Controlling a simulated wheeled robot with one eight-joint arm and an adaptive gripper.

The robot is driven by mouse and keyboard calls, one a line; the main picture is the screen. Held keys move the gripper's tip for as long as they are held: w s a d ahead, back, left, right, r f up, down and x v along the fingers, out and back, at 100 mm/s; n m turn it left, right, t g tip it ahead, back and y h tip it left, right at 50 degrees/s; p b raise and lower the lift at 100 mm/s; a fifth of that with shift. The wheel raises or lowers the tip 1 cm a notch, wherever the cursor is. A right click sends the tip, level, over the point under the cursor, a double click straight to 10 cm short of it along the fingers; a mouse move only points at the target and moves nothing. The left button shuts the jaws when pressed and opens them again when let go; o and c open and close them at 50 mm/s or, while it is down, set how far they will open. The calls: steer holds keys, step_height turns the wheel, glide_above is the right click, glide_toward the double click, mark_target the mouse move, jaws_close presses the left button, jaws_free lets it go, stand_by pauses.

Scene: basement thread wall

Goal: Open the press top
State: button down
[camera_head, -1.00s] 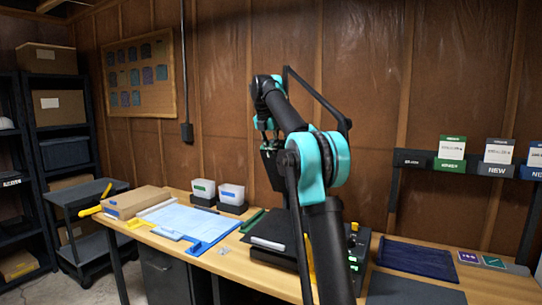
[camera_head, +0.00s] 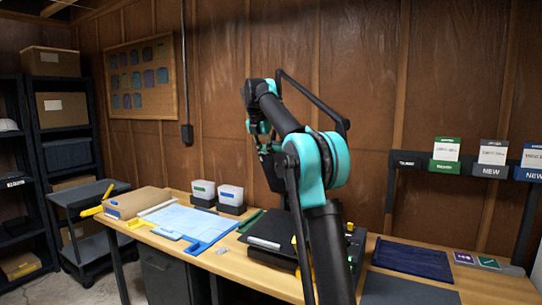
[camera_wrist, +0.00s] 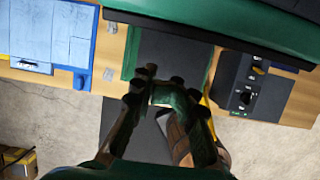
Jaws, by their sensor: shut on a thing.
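The press stands on the bench. Its dark lower plate (camera_wrist: 165,58) lies bare, with the control panel (camera_wrist: 247,90) to its right. A broad green-and-dark body (camera_wrist: 235,22), apparently the press top, crosses the upper edge of the wrist view above the plate. In the head view a dark slab (camera_head: 273,172), perhaps the same top, stands raised and tilted behind my arm. My gripper (camera_wrist: 168,108) is shut on a green piece (camera_wrist: 172,96), which looks like the handle. My arm hides much of the press in the head view.
A blue-edged tray with a pale blue sheet (camera_head: 180,219) lies left of the press, beside a cardboard box (camera_head: 137,201). Two white bins (camera_head: 230,194) stand behind. A dark blue cloth (camera_head: 413,259) lies to the right. A card rack (camera_head: 465,169) stands at the back right.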

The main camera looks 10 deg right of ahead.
steer(key=w+v, duration=0.1)
steer(key=v, duration=0.7)
steer(key=shift+d+r, duration=0.2)
steer(key=shift+r, duration=0.2)
